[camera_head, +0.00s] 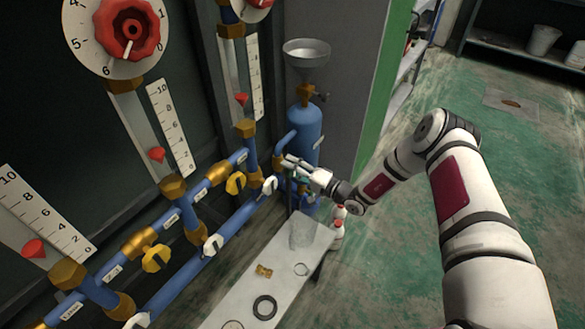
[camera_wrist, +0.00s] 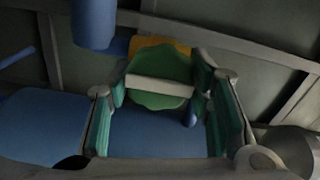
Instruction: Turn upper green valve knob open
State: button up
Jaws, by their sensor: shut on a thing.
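The green valve knob (camera_wrist: 155,97) has a lobed edge and a pale bar across its face. In the wrist view it sits between the fingertips of my gripper (camera_wrist: 161,84), with a finger at each side. My gripper is shut on it. In the head view my gripper (camera_head: 288,163) reaches in beside the lower part of the blue cylinder (camera_head: 304,128). There the knob is mostly hidden by my gripper, and its turn angle is hard to tell.
Blue pipes (camera_head: 232,226) with yellow knobs (camera_head: 156,258) and white knobs run along the panel at left. A silver funnel (camera_head: 306,52) tops the cylinder. A pale bench (camera_head: 246,296) with rings stands below, and a small white bottle (camera_head: 338,222) beside it. Green floor at right is open.

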jog(key=shift+f, duration=0.1)
jog(key=o, duration=1.1)
jog(key=shift+o, duration=0.2)
jog(key=shift+s+d, duration=0.1)
jog(key=shift+d, duration=0.05)
jog(key=v, duration=1.1)
jog(key=shift+s+d, duration=0.25)
jog(key=shift+s, duration=0.05)
